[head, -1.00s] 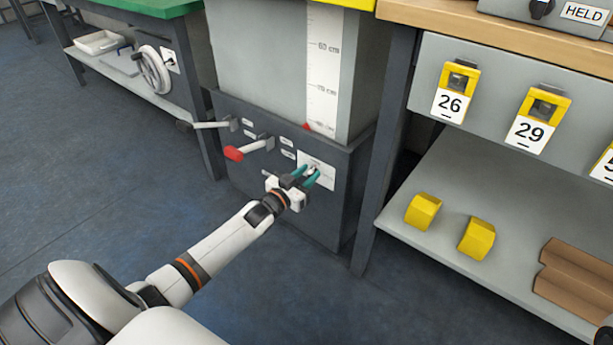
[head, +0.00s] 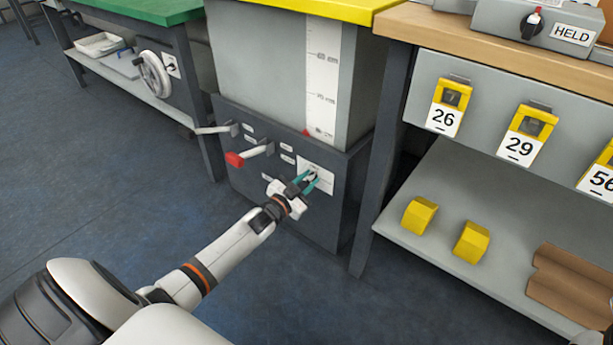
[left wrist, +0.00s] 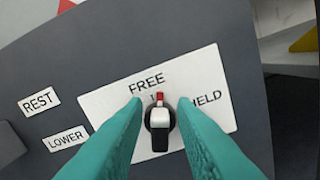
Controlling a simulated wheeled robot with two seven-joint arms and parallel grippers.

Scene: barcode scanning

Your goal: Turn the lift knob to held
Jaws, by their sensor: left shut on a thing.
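The lift knob (left wrist: 159,138) is black and white with a red tip, on a white plate (left wrist: 105,108) lettered FREE and HELD. Its red tip points up at FREE, with HELD to the right. My left gripper (left wrist: 160,103) has a teal finger on each side of the knob and is shut on it. In the head view the left gripper (head: 306,182) reaches the same plate (head: 325,176) on the dark front of the lift cabinet (head: 262,185). The fingers partly hide the knob there.
A red-ended lever (head: 245,155) and a grey lever (head: 213,130) stick out left of the plate. REST and LOWER labels (left wrist: 40,101) sit beside it. A shelf (head: 405,235) with yellow blocks is at right. Another knob (head: 533,20) beside a HELD label is at upper right.

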